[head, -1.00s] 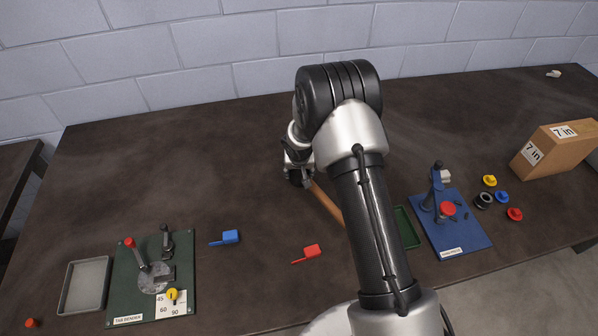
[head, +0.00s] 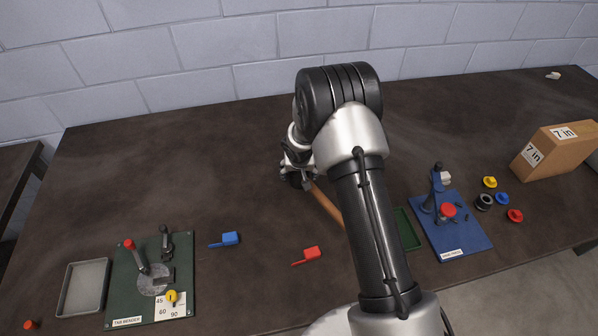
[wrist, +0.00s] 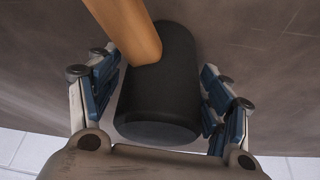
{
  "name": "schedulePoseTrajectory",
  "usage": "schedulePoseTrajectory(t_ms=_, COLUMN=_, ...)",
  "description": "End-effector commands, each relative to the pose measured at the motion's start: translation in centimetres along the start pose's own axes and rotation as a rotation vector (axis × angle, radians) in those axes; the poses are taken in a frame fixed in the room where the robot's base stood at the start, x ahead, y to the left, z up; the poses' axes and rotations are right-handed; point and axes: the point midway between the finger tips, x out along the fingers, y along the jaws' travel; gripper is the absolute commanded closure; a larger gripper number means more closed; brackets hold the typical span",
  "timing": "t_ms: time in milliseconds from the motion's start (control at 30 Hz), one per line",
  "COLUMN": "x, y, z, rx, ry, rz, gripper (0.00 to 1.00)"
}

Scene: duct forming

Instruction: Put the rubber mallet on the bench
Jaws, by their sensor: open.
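The rubber mallet has a black cylindrical head (wrist: 165,85) and a light wooden handle (head: 328,205). In the head view it lies on the dark bench (head: 200,160), near the middle, with the handle running down to the right until my arm hides it. My gripper (head: 297,180) is low over the bench at the mallet's head end. In the wrist view my gripper (wrist: 161,76) is open, with one finger on each side of the black head. A gap shows on both sides of the head. The head is mostly hidden in the head view.
A green tab bender (head: 130,285) and a grey tray (head: 82,288) stand at the front left. Blue (head: 230,238) and red (head: 311,253) tools lie front centre. A blue press (head: 465,235), a green tray (head: 406,229) and a box (head: 555,150) are right. The back left is clear.

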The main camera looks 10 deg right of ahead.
Motion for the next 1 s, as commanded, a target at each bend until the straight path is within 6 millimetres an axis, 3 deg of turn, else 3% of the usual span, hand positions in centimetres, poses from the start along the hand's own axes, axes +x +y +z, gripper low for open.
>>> schedulePoseTrajectory(t_ms=167, x=-1.2, y=0.0, z=-0.3, rx=0.000, ry=0.002, rz=-0.001, gripper=0.28)
schedulePoseTrajectory(t_ms=600, x=-10.2, y=0.0, z=-0.2, rx=0.000, ry=0.002, rz=-0.001, gripper=0.28)
schedulePoseTrajectory(t_ms=867, x=-13.1, y=0.1, z=-0.3, rx=-0.001, ry=0.005, rz=0.002, gripper=0.28)
schedulePoseTrajectory(t_ms=1000, x=-17.6, y=1.1, z=-0.9, rx=-0.006, ry=0.018, rz=0.016, gripper=0.28)
